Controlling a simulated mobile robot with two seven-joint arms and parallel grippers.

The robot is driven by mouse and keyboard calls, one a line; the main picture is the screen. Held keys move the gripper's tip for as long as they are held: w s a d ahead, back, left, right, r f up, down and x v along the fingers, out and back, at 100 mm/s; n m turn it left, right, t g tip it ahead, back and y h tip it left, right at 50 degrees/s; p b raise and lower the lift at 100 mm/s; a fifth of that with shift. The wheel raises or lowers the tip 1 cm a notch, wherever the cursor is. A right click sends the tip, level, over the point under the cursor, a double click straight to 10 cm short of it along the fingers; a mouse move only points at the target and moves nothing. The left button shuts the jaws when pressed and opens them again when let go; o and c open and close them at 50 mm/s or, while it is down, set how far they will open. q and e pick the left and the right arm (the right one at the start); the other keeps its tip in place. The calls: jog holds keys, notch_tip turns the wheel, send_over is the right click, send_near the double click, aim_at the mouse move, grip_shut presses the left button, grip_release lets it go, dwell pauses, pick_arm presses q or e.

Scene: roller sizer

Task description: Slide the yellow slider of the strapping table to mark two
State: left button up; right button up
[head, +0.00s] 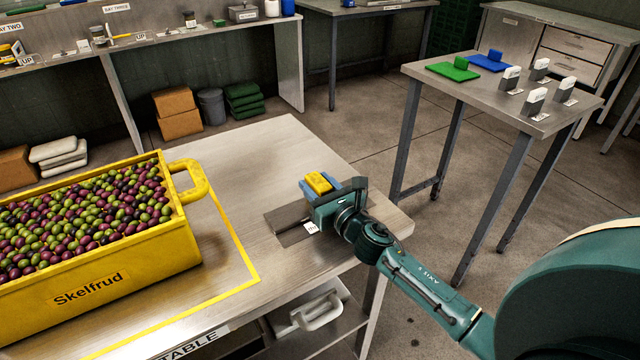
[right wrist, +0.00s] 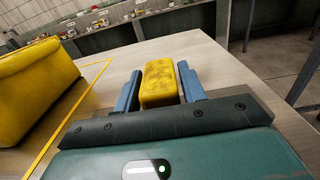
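The yellow slider (head: 318,182) is a small block at the right end of the strapping table (head: 290,150). It sits by a dark slotted plate (head: 290,222) set in the tabletop, with a small white label at its near side. My right gripper (head: 321,186) reaches in from the right, its blue fingers on either side of the slider. In the right wrist view the slider (right wrist: 160,82) stands between the fingertips, very close to both; whether they touch it I cannot tell. The mark numbers are hidden or too small to read. My left gripper is not in view.
A yellow crate of olives (head: 110,270), lettered Skelfrud, stands on the table's left part inside a yellow outline. A side table (head: 480,95) with green and blue plates and several small blocks is at the back right. Tabletop between crate and slider is clear.

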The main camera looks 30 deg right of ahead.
jog(key=shift+o, duration=1.3)
jog(key=shift+s, duration=0.1)
jog(key=s, duration=0.3)
jog(key=s+b, duration=0.1)
jog(key=s, duration=0.3)
jog(key=s+d, duration=0.1)
jog(key=s, duration=0.3)
jog(key=shift+s+f, duration=0.1)
jog(key=shift+s, duration=0.1)
jog(key=shift+s+d+b, duration=0.1)
jog(key=shift+s+b, duration=0.2)
jog(key=shift+s, duration=0.5)
